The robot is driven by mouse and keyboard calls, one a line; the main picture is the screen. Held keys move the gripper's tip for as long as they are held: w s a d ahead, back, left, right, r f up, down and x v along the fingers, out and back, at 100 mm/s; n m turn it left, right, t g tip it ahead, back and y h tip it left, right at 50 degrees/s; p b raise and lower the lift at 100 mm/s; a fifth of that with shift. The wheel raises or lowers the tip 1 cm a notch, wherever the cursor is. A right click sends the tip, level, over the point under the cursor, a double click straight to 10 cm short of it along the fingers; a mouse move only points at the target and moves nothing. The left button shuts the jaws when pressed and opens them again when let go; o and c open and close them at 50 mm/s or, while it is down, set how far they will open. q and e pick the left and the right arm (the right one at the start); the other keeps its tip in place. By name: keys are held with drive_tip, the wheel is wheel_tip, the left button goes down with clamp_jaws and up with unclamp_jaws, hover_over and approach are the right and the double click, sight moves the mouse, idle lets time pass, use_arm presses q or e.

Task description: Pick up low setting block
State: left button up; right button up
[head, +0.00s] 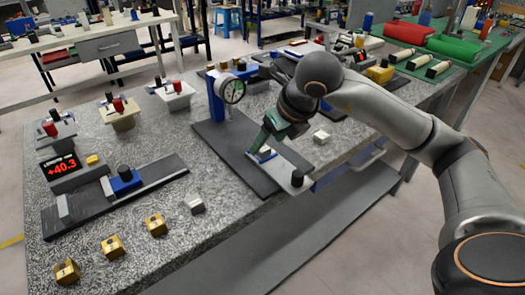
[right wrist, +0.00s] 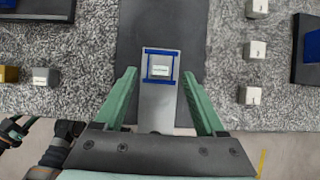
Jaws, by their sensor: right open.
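A small pale block with a label (right wrist: 160,70) sits inside a blue frame on a grey metal bar in the right wrist view. The label is too small to read, so I cannot tell for sure that it is the low setting block. In the head view the blue frame (head: 262,155) shows just below my right gripper (head: 258,148). In the right wrist view my right gripper (right wrist: 163,100) is open, its green fingers on either side of the bar, with nothing between them gripped. Part of my left gripper (right wrist: 14,128) seems to show at the lower left edge; its jaws are unclear.
A loose grey block (head: 195,203) and gold blocks (head: 155,225) lie to the left. Several labelled pale blocks (right wrist: 255,50) lie to the right. A red readout (head: 60,168) stands at far left.

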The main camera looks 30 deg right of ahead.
sight(264, 148)
drive_tip(key=shift+x, duration=1.55)
drive_tip(key=shift+c, duration=0.4)
clamp_jaws()
